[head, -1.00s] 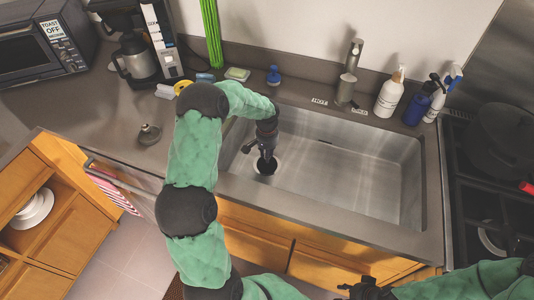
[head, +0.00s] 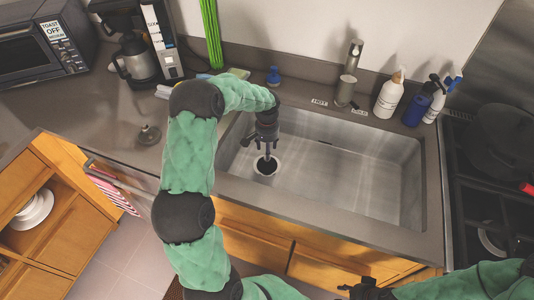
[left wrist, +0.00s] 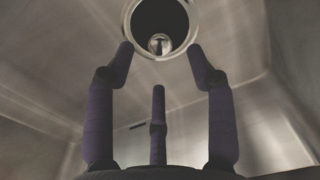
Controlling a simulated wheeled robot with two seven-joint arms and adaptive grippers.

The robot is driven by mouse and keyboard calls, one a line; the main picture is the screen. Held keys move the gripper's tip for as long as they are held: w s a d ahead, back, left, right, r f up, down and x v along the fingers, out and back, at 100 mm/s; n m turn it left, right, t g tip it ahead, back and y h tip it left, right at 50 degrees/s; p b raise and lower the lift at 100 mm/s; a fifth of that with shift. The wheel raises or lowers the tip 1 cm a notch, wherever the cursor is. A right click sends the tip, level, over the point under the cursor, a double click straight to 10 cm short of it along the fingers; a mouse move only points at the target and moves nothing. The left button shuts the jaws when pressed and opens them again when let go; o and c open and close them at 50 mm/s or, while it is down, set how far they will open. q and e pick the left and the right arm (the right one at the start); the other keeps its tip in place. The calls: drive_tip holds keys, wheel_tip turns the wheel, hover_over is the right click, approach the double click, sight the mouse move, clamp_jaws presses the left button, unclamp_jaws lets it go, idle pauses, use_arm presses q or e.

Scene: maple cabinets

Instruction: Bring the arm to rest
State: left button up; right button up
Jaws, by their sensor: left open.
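My left arm reaches in from the lower left of the head view, and its gripper (head: 266,153) hangs over the left part of the steel sink (head: 350,170). In the left wrist view the gripper's fingers (left wrist: 160,68) are spread open with nothing between them. The round drain hole (head: 265,165) lies just below the fingertips, and it also shows in the left wrist view (left wrist: 160,18). My right gripper (head: 368,288) is at the bottom edge of the head view, partly cut off; its fingers are not clear.
A faucet (head: 349,72) stands behind the sink, with soap bottles (head: 391,95) to its right. A dark sink stopper (head: 149,134) sits on the counter (head: 95,120) to the left. A coffee maker (head: 135,58) and toaster oven (head: 35,45) are farther left. A black stove (head: 490,180) is at right.

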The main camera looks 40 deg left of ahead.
use_arm(q)
wheel_tip(320, 180, up, 8)
idle(0.4)
